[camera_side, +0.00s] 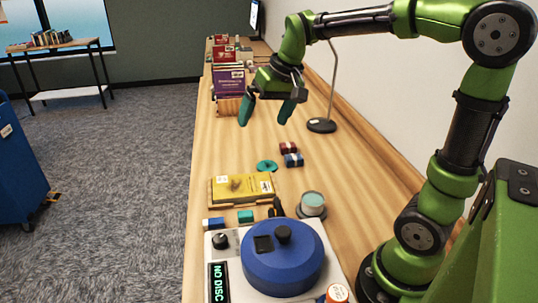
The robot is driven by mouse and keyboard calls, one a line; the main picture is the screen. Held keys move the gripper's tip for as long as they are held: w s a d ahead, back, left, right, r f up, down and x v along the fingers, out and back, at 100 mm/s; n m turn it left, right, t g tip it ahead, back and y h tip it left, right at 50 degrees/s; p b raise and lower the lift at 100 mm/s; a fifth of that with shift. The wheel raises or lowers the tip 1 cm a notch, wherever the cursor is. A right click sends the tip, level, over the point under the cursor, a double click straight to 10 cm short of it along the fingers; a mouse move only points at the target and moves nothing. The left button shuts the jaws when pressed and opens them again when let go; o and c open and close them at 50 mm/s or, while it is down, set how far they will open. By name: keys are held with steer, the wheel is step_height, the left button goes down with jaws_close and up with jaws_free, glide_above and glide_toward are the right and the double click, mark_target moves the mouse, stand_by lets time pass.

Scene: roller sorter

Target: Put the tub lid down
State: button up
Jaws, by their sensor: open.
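A small teal disc with a raised middle, which looks like the tub lid (267,166), lies flat on the wooden bench just beyond the yellow book. A small round tub (312,203) with pale teal contents stands in front of it to the right, with no lid on it. My gripper (266,111) is open and empty, its two teal fingers pointing down. It hangs above the bench, apart from the lid and farther back in the picture.
A blue round machine (283,262) with a "NO DISC" display fills the front. A yellow book (242,189) and small red and blue blocks (292,160) lie near the lid. A lamp base (321,125) and a book crate (228,106) stand farther back.

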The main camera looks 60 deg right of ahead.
steer(key=s+a+f+t, duration=0.1)
steer(key=s+a, duration=0.3)
steer(key=s, duration=0.3)
steer(key=s+a+f+n+t+y, duration=0.1)
steer(key=s+a, duration=0.3)
steer(key=s, duration=0.2)
steer(key=shift+s+f+t, duration=0.3)
steer(key=shift+s+t, duration=0.05)
steer(key=shift+t, duration=0.05)
